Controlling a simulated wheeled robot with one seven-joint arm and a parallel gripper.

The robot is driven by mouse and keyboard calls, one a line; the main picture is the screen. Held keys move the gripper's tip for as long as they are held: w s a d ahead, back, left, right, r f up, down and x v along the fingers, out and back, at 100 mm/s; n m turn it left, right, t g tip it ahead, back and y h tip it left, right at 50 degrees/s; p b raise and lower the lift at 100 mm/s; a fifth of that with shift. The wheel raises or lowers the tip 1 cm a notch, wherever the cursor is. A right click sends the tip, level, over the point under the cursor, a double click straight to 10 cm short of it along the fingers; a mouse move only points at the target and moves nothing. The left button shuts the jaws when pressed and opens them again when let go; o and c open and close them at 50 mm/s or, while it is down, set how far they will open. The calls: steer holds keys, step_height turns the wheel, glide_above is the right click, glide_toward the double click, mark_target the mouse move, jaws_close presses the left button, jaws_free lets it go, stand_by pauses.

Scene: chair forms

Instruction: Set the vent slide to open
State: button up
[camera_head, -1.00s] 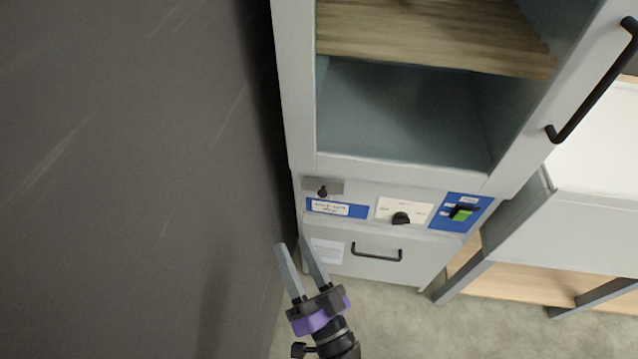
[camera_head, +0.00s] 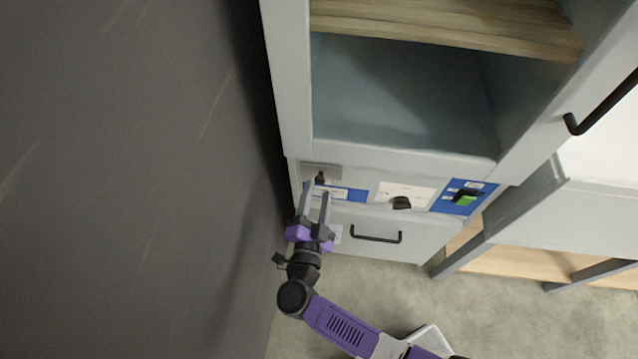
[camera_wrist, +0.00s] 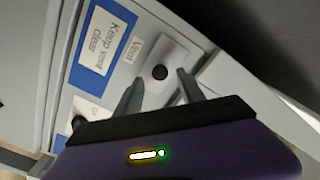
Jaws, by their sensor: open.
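The vent slide is a small black knob (camera_head: 320,178) on a grey plate at the left of the cabinet's control strip. In the wrist view the round knob (camera_wrist: 160,72) sits on a plate labelled "Vent", a little beyond and between the fingertips. My gripper (camera_head: 317,188) is open and empty, just in front of and below the knob, its fingers pointing at it. My fingers also show in the wrist view (camera_wrist: 160,82), one on each side of the knob's line. I cannot tell whether they touch the plate. The slide's end marks are not readable.
A blue "Keep vent clear" label (camera_wrist: 100,42) is beside the vent plate. A black dial (camera_head: 401,203) and a green rocker switch (camera_head: 466,200) are further right. A drawer handle (camera_head: 376,236) is below. A dark wall (camera_head: 130,180) stands close on the left.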

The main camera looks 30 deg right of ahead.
mark_target(320, 182)
steer(key=shift+x, duration=1.55)
steer(key=shift+c, duration=0.3)
jaws_close()
steer(key=shift+s, duration=0.1)
